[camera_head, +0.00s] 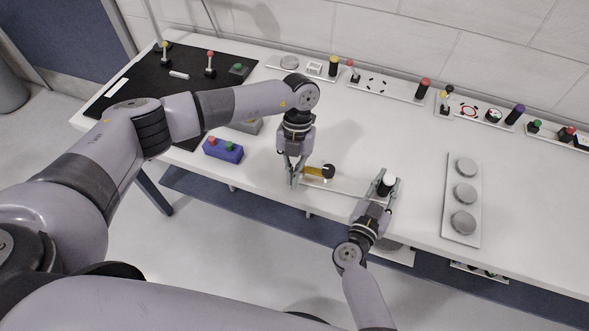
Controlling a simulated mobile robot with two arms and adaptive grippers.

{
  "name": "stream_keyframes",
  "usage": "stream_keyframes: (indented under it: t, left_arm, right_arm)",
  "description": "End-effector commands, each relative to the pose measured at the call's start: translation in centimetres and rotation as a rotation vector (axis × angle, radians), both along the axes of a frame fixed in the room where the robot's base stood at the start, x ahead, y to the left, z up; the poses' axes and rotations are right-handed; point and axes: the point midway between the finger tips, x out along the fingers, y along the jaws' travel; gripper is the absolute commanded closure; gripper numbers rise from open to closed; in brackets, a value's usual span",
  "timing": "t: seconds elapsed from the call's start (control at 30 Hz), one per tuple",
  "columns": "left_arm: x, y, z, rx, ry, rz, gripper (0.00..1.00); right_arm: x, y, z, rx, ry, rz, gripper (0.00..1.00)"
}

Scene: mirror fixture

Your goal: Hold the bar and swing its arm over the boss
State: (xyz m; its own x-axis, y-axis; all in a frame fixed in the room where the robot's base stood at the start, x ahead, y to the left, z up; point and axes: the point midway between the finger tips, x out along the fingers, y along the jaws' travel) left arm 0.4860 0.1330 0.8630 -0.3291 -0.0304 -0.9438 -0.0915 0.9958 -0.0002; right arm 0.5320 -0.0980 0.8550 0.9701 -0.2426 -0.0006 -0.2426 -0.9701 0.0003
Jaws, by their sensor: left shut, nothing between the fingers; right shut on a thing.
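My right gripper (387,187) is shut on a dark upright post with a white top (389,180) near the table's front edge. A thin pale strip (345,191) runs left from near this post; I cannot tell whether it is joined to it. My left gripper (294,180) points down, shut and empty, at the strip's left end. Just right of it lies an orange-yellow piece (313,171) with a round black knob (328,171) at its right end. I cannot tell for sure which part is the bar's arm and which the boss. My fingers hide some of the fixture.
A blue box with red and green buttons (223,150) stands left of my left gripper. A plate with grey discs (463,195) lies at the right. Panels with knobs and buttons (385,88) line the back. The white table (418,150) is clear between them.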

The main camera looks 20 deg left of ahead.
Motion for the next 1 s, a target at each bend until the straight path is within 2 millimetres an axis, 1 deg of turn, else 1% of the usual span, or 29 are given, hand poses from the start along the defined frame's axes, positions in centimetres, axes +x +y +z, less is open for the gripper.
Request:
stream_keyframes:
  t: [0.03,0.13,0.2,0.3,0.4,0.53,0.7,1.0]
  left_arm:
    - [-0.9,0.1,-0.1,0.0,0.002,-0.003,1.0]
    - [-2.8,0.1,0.0,-0.001,0.002,-0.004,1.0]
    - [-1.6,0.0,2.1,-0.001,-0.007,-0.001,1.0]
    - [-0.8,0.0,4.3,0.0,-0.005,0.0,1.0]
    - [-0.1,0.0,6.3,-0.001,-0.004,0.0,1.0]
    - [0.5,0.0,8.1,0.0,-0.002,0.0,1.0]
    - [0.9,0.0,9.3,0.001,0.0,0.0,1.0]
    - [0.9,0.0,9.5,0.001,0.0,0.0,1.0]
  right_arm:
    - [0.0,0.0,0.0,0.0,0.0,-0.001,1.0]
    - [0.0,0.0,0.0,0.0,0.0,-0.001,1.0]
    - [0.0,0.0,0.0,0.0,0.0,-0.001,1.0]
    - [0.0,0.0,0.0,0.0,-0.001,-0.001,1.0]
    - [0.0,0.0,0.0,0.0,-0.001,-0.001,1.0]
    - [0.0,0.0,0.0,0.0,-0.001,-0.001,1.0]
    - [0.0,0.0,0.0,0.001,0.0,-0.001,1.0]
    - [0.0,0.0,0.0,0.001,0.0,-0.001,1.0]
